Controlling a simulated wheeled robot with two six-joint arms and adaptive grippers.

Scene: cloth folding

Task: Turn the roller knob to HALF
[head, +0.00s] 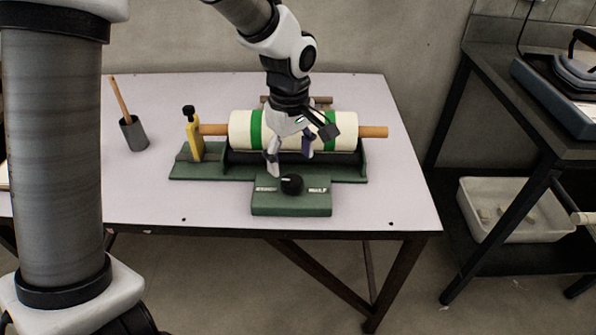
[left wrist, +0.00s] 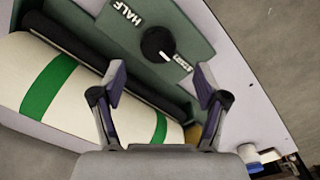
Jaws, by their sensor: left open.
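The roller knob (head: 291,184) is a round black knob on top of a green control box (head: 290,207) at the front of the roller stand. In the left wrist view, the knob (left wrist: 158,44) sits between the HALF label (left wrist: 126,12) and another label (left wrist: 182,63) that is hard to read. A small pale mark on the knob faces that other label. My left gripper (head: 289,158) is open and empty, over the roller's front edge just behind the knob. Its fingers (left wrist: 161,78) are spread and apart from the knob in the left wrist view.
A cream roller (head: 240,131) with green bands and wooden ends lies behind the knob. A yellow post (head: 193,137) stands at its left end. A grey cup (head: 133,133) with a wooden-handled tool is farther left. The table's front right (head: 385,200) is clear.

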